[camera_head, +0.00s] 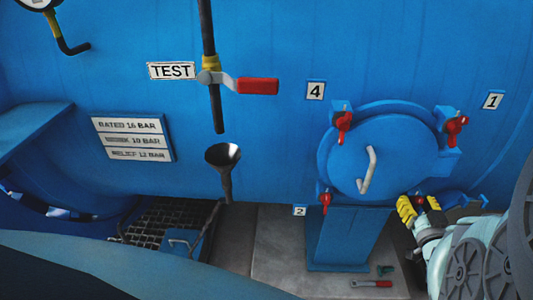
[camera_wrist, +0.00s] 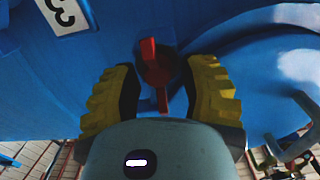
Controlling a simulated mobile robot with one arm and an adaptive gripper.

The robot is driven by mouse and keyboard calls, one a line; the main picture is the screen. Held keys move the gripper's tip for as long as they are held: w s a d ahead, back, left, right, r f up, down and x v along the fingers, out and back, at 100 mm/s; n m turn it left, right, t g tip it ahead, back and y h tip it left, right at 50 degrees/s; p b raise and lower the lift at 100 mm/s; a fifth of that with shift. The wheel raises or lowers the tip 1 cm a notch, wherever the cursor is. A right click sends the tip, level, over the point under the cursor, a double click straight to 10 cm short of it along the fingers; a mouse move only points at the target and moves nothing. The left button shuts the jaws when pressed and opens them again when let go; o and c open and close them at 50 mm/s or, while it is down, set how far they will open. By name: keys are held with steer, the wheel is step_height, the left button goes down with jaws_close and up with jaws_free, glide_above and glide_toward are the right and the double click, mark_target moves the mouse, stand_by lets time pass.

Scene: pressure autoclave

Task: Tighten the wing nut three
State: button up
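Wing nut three is red, at the lower right of the round blue hatch (camera_head: 350,165). It shows as a small red piece (camera_head: 420,199) in the head view, partly hidden by my gripper. In the wrist view the red wing nut (camera_wrist: 149,52) stands between my yellow fingers, its wings nearly upright in the picture. A label "3" (camera_wrist: 62,14) is at the top left there. My gripper (camera_head: 419,205) is open, with one finger on each side of the nut. Dark gaps show between the finger pads and the nut; contact is not visible.
Other red wing nuts sit at the hatch's upper left (camera_head: 344,124), upper right (camera_head: 455,125) and lower left (camera_head: 325,200). The hatch has a pale handle (camera_head: 369,170). A blue pedestal (camera_head: 345,240) stands below. A red-handled tool (camera_head: 372,284) lies on the floor.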

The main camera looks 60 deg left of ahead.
steer(key=shift+o, duration=0.6)
steer(key=v, duration=0.3)
steer(key=shift+s+d, duration=0.15)
steer(key=shift+d, duration=0.05)
glide_toward(417, 204)
steer(key=shift+v, duration=0.8)
steer(key=shift+a+r, duration=0.1)
